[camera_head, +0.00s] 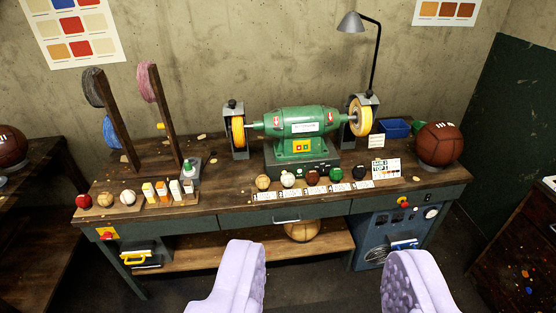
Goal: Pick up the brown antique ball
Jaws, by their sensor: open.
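Several brown balls show, and I cannot tell which one is the antique ball. A large reddish-brown ball with white lacing (438,145) rests at the right end of the bench. A small reddish-brown ball (313,178) sits in the row at the bench's front. A tan-brown ball (304,230) is on the lower shelf, partly hidden by the bench front. Another brown ball (10,147) is at the far left, cut by the picture edge. My gripper (325,260) is open and empty, its lavender fingers apart in front of the bench, below the small row.
The workbench (230,197) carries a green grinder (298,125) with two yellow wheels, a lamp (352,22), a blue bin (395,128), wooden posts with thread, small bottles and several other small balls. A dark panel (520,130) and another table stand at the right.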

